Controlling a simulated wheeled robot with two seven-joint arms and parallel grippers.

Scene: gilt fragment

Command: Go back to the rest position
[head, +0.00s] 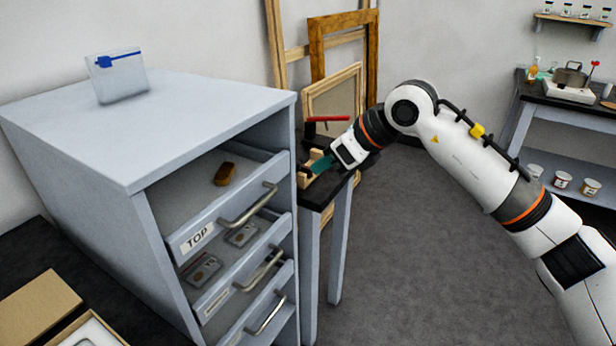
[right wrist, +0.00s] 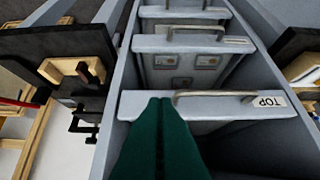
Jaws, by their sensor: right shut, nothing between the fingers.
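My right gripper (head: 318,167) is at the right side of the grey drawer cabinet (head: 190,110), close to the end of the open top drawer. In the right wrist view its green fingers (right wrist: 158,105) are pressed together with nothing between them. They point toward the handle (right wrist: 215,96) of the drawer marked TOP, and I cannot tell whether they touch it. The top drawer (head: 200,205) is pulled out and holds a small brown gilt fragment (head: 225,174). My left gripper is not in view.
A bag with a blue clip (head: 118,75) stands on the cabinet top. Lower drawers (head: 240,285) are also pulled out and hold small packets. A dark bench (head: 325,188) with a red-handled clamp (head: 325,119) stands right of the cabinet, before leaning frames (head: 345,40). The floor at right is clear.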

